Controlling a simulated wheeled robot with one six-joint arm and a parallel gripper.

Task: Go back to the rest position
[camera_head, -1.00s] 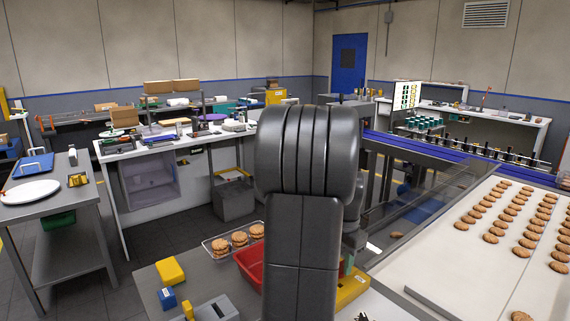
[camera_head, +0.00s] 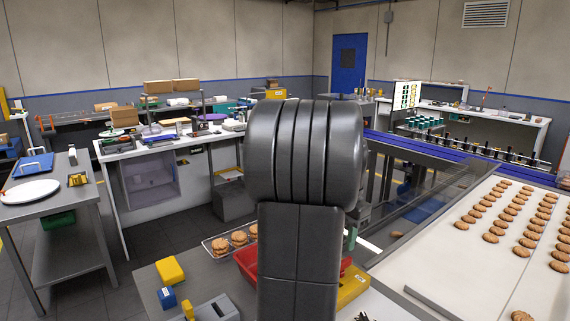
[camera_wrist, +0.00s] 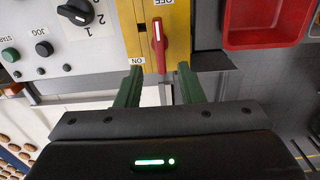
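My gripper (camera_wrist: 160,70) shows in the wrist view with two green fingers spread apart and nothing between them in its grip. A red switch handle (camera_wrist: 158,45) stands upright in the picture on a yellow panel (camera_wrist: 178,30) marked OFF and ON. The handle's lower end lies between the fingertips in the picture, with a gap on each side; I cannot tell the depth. In the head view my dark arm fills the middle and hides my gripper and the handle. A yellow block (camera_head: 352,287) shows right of the arm.
A red bin (camera_wrist: 262,38) lies right of the panel in the wrist view. A black dial (camera_wrist: 76,12) and buttons are on the left. In the head view, a wire tray with biscuits (camera_head: 239,239) stands left of my arm, and a biscuit-covered white surface (camera_head: 455,262) is at right.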

